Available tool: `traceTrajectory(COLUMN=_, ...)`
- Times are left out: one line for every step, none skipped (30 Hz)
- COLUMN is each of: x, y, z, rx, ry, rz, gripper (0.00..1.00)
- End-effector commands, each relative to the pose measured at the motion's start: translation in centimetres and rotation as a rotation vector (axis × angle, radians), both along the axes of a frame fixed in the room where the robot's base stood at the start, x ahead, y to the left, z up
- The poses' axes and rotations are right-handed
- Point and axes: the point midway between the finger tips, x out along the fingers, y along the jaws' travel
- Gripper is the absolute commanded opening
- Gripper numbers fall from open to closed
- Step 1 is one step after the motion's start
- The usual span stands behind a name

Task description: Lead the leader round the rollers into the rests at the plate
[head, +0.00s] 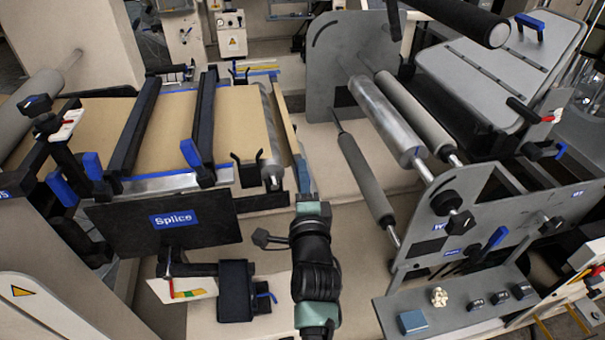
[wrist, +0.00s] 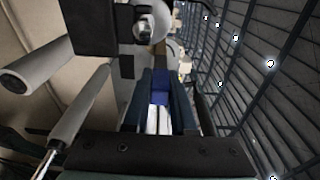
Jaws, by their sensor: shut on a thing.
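The leader (head: 287,125) shows as a narrow tan bar standing on edge, just right of a small steel roller (head: 268,125) at the end of the brown web. My gripper (head: 305,183) is at its near end, shut on it. In the wrist view a blue block (wrist: 160,86) sits between my fingers (wrist: 161,98). A silver roller (head: 385,115), a grey roller (head: 415,112) and a lower dark roller (head: 365,183) lie to the right, apart from my gripper. Black forked rests (head: 246,170) stand left of the small roller, by the plate with the Splice label (head: 172,220).
Two dark crossbars (head: 135,135) span the web table (head: 105,125) at left. A grey side plate (head: 480,215) with a control shelf (head: 455,308) stands at right, and a taller plate (head: 345,60) at the back. Between my gripper and the lower roller is an open gap.

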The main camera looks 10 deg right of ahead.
Motion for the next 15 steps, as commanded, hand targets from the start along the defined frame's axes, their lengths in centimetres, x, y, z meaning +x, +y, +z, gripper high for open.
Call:
traceTrajectory(x=0.0, y=0.0, z=-1.1, rx=0.0, ry=-0.002, rz=0.0, gripper=0.0)
traceTrajectory(x=0.0, y=0.0, z=-1.4, rx=0.0, ry=-0.002, rz=0.0, gripper=0.0)
traceTrajectory(x=0.0, y=0.0, z=-1.8, rx=0.0, ry=-0.002, rz=-0.001, gripper=0.0)
traceTrajectory(x=0.0, y=0.0, z=-2.2, rx=0.0, ry=-0.002, rz=-0.001, gripper=0.0)
traceTrajectory(x=0.0, y=0.0, z=-2.5, rx=0.001, ry=-0.002, rz=-0.001, gripper=0.0)
traceTrajectory(x=0.0, y=0.0, z=-2.9, rx=0.001, ry=-0.001, rz=-0.001, gripper=0.0)
traceTrajectory(x=0.0, y=0.0, z=-3.3, rx=0.001, ry=-0.001, rz=-0.001, gripper=0.0)
traceTrajectory(x=0.0, y=0.0, z=-3.6, rx=0.001, ry=-0.001, rz=-0.001, gripper=0.0)
traceTrajectory(x=0.0, y=0.0, z=-4.1, rx=0.001, ry=-0.001, rz=0.0, gripper=0.0)
traceTrajectory(x=0.0, y=0.0, z=-4.4, rx=0.001, ry=-0.001, rz=0.0, gripper=0.0)
traceTrajectory(x=0.0, y=0.0, z=-4.7, rx=0.001, ry=-0.001, rz=0.0, gripper=0.0)
traceTrajectory(x=0.0, y=0.0, z=-5.2, rx=0.001, ry=-0.001, rz=0.0, gripper=0.0)
traceTrajectory(x=0.0, y=0.0, z=-5.5, rx=0.0, ry=-0.001, rz=0.0, gripper=0.0)
traceTrajectory(x=0.0, y=0.0, z=-5.8, rx=0.0, ry=-0.001, rz=0.0, gripper=0.0)
traceTrajectory(x=0.0, y=0.0, z=-6.3, rx=0.0, ry=-0.001, rz=0.0, gripper=0.0)
